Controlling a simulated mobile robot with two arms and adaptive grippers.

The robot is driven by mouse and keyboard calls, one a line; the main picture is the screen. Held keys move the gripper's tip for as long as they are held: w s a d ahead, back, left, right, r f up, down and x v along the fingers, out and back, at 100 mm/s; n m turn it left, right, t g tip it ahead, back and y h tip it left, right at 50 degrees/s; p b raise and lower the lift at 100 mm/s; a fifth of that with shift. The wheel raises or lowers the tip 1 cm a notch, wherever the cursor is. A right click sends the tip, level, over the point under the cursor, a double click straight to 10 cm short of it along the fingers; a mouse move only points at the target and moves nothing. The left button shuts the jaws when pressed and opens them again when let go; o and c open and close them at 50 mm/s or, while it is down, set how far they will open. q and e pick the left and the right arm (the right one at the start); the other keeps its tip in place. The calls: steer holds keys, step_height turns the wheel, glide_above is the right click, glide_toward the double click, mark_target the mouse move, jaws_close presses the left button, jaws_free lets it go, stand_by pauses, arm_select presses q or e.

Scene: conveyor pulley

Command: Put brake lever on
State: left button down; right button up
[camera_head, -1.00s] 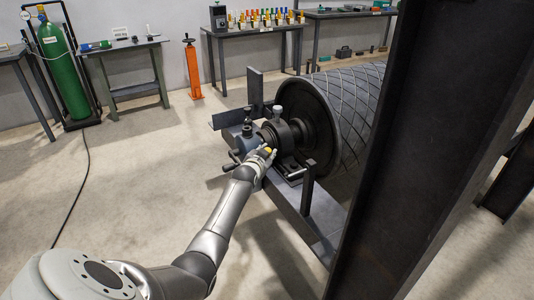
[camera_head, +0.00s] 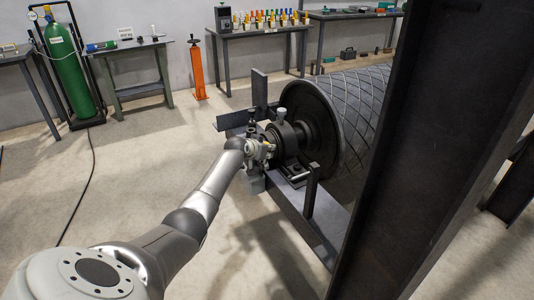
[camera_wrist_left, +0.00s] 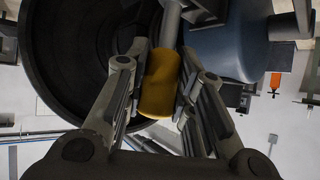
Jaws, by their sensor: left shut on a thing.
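My left gripper (camera_head: 263,152) is at the pulley's near shaft end, beside the dark bearing housing (camera_head: 283,137). In the left wrist view my left gripper (camera_wrist_left: 160,100) is shut on a yellow grip (camera_wrist_left: 159,85), one finger on each side. A grey metal rod (camera_wrist_left: 170,25) runs up from this grip; together they look like the brake lever (camera_wrist_left: 162,60). The lever's far end is out of that view. In the head view my gripper and wrist mostly hide the lever. A blue-grey rounded body (camera_wrist_left: 228,45) is right of the lever. My right gripper is not in view.
The large ribbed pulley drum (camera_head: 350,110) is behind the housing, on a grey steel frame (camera_head: 300,222). A dark steel post (camera_head: 430,150) blocks the right side. Workbenches, a green cylinder (camera_head: 65,65) and an orange stand (camera_head: 196,70) are farther back.

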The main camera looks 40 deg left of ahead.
arm_select(q)
steer(key=shift+a+h, duration=0.25)
steer(key=shift+h, duration=0.05)
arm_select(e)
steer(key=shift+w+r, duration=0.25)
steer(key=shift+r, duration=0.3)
arm_select(q)
steer(key=shift+r, duration=0.1)
steer(key=c, duration=1.2)
jaws_free()
steer(key=shift+w, duration=0.1)
steer(key=v, duration=1.2)
steer(key=shift+w, duration=0.1)
